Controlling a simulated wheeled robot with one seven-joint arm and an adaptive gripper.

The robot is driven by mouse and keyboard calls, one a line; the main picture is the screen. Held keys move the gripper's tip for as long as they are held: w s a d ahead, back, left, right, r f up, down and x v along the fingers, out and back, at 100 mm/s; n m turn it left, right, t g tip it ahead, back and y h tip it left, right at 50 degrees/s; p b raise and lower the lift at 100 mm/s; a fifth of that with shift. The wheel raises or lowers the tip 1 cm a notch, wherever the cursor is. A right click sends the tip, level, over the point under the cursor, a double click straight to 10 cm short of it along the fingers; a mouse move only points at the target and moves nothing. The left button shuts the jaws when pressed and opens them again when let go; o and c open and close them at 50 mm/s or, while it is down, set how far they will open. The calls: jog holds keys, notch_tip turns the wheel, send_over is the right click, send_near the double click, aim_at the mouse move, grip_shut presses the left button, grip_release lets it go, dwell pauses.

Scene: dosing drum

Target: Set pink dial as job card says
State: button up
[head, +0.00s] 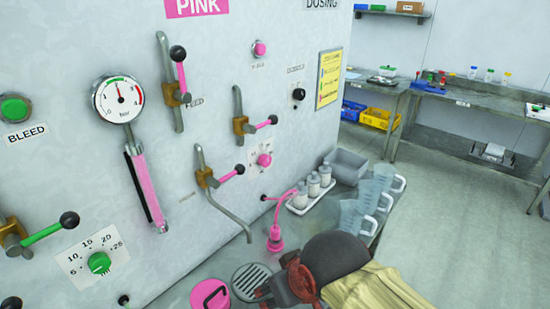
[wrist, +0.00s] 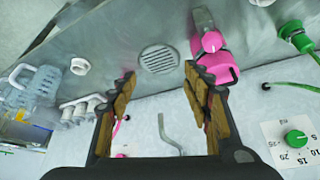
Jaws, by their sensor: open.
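The pink dial (head: 264,160) sits on a small white scale plate on the panel, right of the lever valves. Its marks are too small to read. The yellow job card (head: 329,77) hangs at the panel's right edge; its text is not legible. My gripper (head: 283,287) is low in front of the panel, over the bench, well below the dial and apart from it. In the wrist view my gripper (wrist: 160,84) has its fingers spread with nothing between them. A floor-like grate (wrist: 158,58) shows beyond them.
Pink and green lever valves, a gauge (head: 118,99), a green dial (head: 99,263) and a black knob (head: 299,94) crowd the panel. A bent spout (head: 232,213) sticks out below the pink dial. White bottles (head: 313,184) and clear jugs (head: 361,215) stand on the bench at right.

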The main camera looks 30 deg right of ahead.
jog(key=m+t+y+p, duration=0.1)
jog(key=m+t+y, duration=0.6)
jog(key=t, duration=0.5)
send_near(268, 162)
jog(key=w+m, duration=0.1)
jog(key=shift+h, duration=0.3)
jog(key=x, duration=0.5)
jog(key=b+x, duration=0.1)
jog(key=x, duration=0.1)
jog(key=shift+w+a+r, duration=0.15)
jog(key=shift+w+a, duration=0.15)
jog(key=shift+a, duration=0.1)
